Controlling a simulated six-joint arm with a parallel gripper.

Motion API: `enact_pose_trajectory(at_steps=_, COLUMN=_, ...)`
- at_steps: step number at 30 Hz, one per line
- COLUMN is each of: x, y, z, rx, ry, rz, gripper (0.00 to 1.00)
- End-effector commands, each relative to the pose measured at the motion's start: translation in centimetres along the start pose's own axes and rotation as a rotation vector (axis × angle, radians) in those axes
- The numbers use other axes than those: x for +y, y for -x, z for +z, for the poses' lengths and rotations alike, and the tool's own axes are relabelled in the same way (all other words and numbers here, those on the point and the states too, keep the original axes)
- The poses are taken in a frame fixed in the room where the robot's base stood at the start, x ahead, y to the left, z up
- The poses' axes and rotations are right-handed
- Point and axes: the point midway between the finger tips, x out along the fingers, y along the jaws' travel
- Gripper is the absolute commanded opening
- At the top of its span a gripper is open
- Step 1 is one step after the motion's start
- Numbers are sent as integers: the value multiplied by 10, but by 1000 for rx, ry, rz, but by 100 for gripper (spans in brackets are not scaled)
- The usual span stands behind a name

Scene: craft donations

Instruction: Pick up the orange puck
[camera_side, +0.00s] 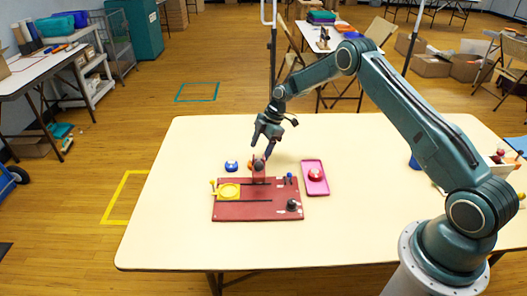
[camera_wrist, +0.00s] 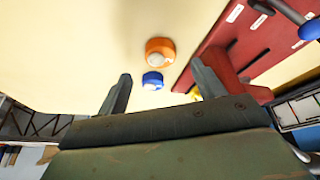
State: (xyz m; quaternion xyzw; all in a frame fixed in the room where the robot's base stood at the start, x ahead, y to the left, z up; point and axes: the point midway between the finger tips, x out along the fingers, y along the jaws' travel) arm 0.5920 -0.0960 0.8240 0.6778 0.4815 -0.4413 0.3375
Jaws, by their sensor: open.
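The orange puck (camera_wrist: 160,57) has a pale knob on top and sits on the cream table in the wrist view. It lies beyond the fingertips, between their lines. In the side view only a bit of the orange puck (camera_side: 251,164) shows, partly hidden by a dark red upright piece. My gripper (camera_side: 261,150) is above the table close to that upright piece and the puck. Its two fingers are spread and empty in the wrist view (camera_wrist: 160,69). A blue puck (camera_side: 231,166) with a pale knob stands left of the orange one; in the wrist view the blue puck (camera_wrist: 152,82) is nearer the fingers.
A magenta tray (camera_side: 318,189) holds a red puck (camera_side: 315,174). The table's left side is clear.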

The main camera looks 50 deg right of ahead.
Motion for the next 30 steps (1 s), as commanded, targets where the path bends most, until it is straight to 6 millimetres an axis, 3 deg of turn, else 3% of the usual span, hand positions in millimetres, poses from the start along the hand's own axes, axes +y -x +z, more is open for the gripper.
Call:
enact_pose_trajectory(at_steps=5, x=-1, y=-7, z=0, rx=0, ry=0, rz=-2, gripper=68)
enact_pose_trajectory(at_steps=18, x=-2, y=-49, z=2, rx=-1, ry=1, rz=-1, gripper=68)
enact_pose_trajectory(at_steps=30, x=-1, y=-52, z=2, rx=-1, ry=0, rz=-1, gripper=68)
